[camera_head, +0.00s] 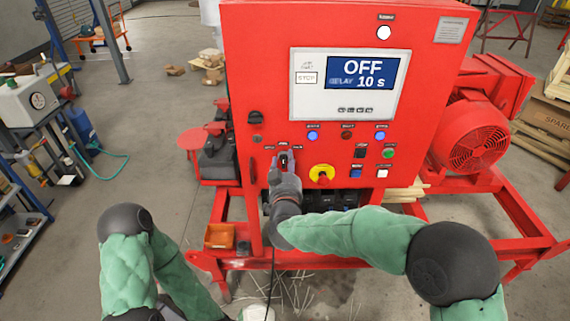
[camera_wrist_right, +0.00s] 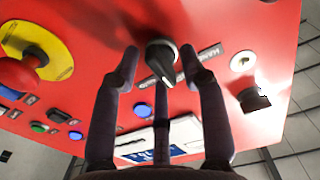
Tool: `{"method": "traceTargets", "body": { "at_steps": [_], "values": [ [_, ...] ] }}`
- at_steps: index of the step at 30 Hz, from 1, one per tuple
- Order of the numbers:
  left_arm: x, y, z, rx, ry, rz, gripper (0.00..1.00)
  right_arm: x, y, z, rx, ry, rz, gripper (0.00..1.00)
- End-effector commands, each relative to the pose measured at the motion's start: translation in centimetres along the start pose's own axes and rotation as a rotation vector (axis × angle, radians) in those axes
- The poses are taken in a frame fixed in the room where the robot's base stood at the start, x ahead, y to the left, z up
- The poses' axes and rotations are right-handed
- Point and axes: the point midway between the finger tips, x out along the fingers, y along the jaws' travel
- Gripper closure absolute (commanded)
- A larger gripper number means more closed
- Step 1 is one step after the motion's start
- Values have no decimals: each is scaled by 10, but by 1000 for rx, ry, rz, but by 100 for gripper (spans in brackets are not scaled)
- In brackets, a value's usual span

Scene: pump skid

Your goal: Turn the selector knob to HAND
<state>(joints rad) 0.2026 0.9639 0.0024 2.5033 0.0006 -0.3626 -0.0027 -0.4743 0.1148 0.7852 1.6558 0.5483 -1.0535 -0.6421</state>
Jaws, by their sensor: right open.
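The selector knob (camera_wrist_right: 163,62) is dark with a pointed grip, on the red panel in the right wrist view. Its pointer faces down there, toward the display side. One label plate (camera_wrist_right: 210,52) is right of it, too blurred to read surely; another is partly hidden near the pointer's tip. In the head view my right gripper (camera_head: 283,168) is at the panel and covers most of the knob. The right wrist view shows its fingers (camera_wrist_right: 161,56) open around the knob, one on each side; contact is unclear. My left gripper is not in view.
The display (camera_head: 362,73) reads OFF and DELAY 10 s. A red and yellow emergency stop (camera_head: 322,176) is right of my right gripper. Lamps and buttons (camera_head: 388,153) are farther right. A dark knob (camera_head: 255,117) is up and left.

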Motion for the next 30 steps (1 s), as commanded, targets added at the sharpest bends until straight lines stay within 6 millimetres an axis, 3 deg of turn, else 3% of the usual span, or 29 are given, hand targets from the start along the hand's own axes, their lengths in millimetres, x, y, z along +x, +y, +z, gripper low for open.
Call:
{"method": "traceTargets", "body": {
  "at_steps": [8,12,23,30],
  "values": [
    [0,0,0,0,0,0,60,1,0,0,0,0,0,60],
    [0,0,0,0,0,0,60,1,0,0,0,0,0,99],
    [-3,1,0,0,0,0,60,1,1,-1,-27,0,2,100],
    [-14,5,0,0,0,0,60,1,1,-3,-149,0,4,100]
  ]
}}
